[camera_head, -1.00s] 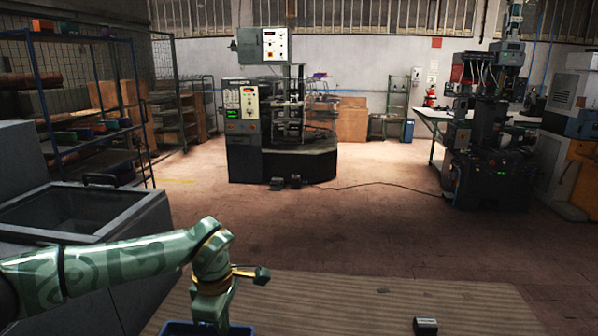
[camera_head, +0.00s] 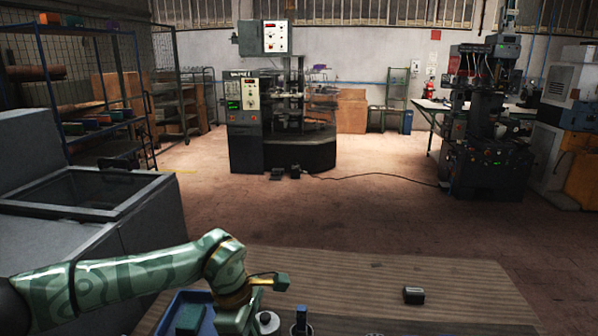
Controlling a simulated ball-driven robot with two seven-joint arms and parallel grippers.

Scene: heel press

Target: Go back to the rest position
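My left arm comes in from the left, green and patterned, over the near left part of the table. Its hand, my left gripper (camera_head: 236,318), points down at the bottom edge of the picture. Its fingertips are cut off, so its opening does not show. My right gripper is not in view. A blue tray (camera_head: 168,313) lies under and beside the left hand, with a dark green piece (camera_head: 189,318) in it. A small metal part (camera_head: 267,321) and an upright dark-topped part (camera_head: 301,321) are right of the hand.
The slatted wooden table (camera_head: 350,275) has a small dark block (camera_head: 413,295) on its right side; its middle is clear. A grey cabinet (camera_head: 130,240) stands close on the left. Machines (camera_head: 245,140) stand farther back beyond open floor.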

